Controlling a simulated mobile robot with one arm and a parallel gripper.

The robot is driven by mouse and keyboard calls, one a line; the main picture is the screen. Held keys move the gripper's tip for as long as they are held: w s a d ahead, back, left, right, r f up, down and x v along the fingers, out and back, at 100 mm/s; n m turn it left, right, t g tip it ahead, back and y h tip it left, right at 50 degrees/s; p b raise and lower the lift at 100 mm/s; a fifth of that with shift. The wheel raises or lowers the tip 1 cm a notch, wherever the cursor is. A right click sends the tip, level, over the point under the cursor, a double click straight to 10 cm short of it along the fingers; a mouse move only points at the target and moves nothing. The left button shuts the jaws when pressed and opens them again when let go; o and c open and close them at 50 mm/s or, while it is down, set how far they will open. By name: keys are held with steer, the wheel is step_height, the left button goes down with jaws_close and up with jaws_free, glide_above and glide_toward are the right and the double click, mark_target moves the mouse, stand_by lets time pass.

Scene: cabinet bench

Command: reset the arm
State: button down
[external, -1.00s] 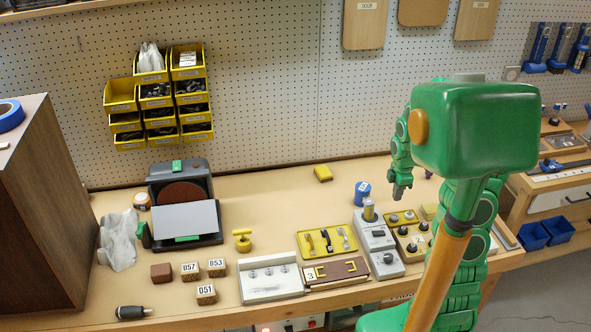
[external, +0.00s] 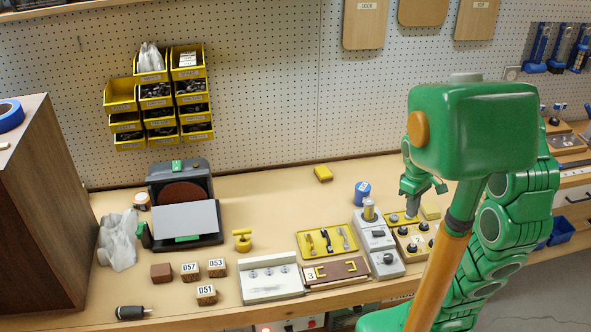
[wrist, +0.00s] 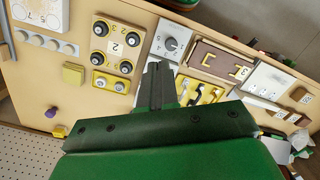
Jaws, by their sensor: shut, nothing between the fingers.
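In the wrist view, my gripper's fingers (wrist: 157,73) are together in the middle, above the bench. My large green body hides part of the bench's right end in the external view.
The grey switch box (external: 378,243) and a blue can (external: 362,193) stand left of my gripper. A yellow tray with handles (external: 327,242) lies further left. The bench middle behind the tray is mostly clear.

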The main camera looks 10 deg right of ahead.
steer(key=s+a+r+m, duration=0.2)
steer(key=s+m, duration=0.4)
steer(key=s, duration=0.5)
steer(key=shift+s+r+g, duration=0.3)
steer(key=shift+r, duration=0.1)
steer(key=c, duration=1.5)
jaws_free()
steer(key=shift+w, duration=0.2)
steer(key=o, duration=1.5)
steer(key=w+a, duration=0.4)
steer(key=w, duration=0.8)
steer(key=shift+w+f, duration=0.2)
steer(key=w+a+f+t, duration=0.1)
steer(key=w+a+f, duration=0.3)
steer(key=w+a, duration=0.4)
steer(key=w+a+f+t, duration=0.1)
steer(key=w+a+f, duration=0.2)
steer(key=w+a, duration=0.5)
steer(key=f, duration=0.3)
steer(key=w+d+f, duration=0.1)
steer(key=f, duration=0.3)
steer(key=w+d+f, duration=0.1)
steer(key=f, duration=0.2)
steer(key=shift+w+d+f, duration=0.1)
steer(key=shift+w+f, duration=0.1)
steer(key=shift+w, duration=0.05)
steer(key=shift+r, duration=0.2)
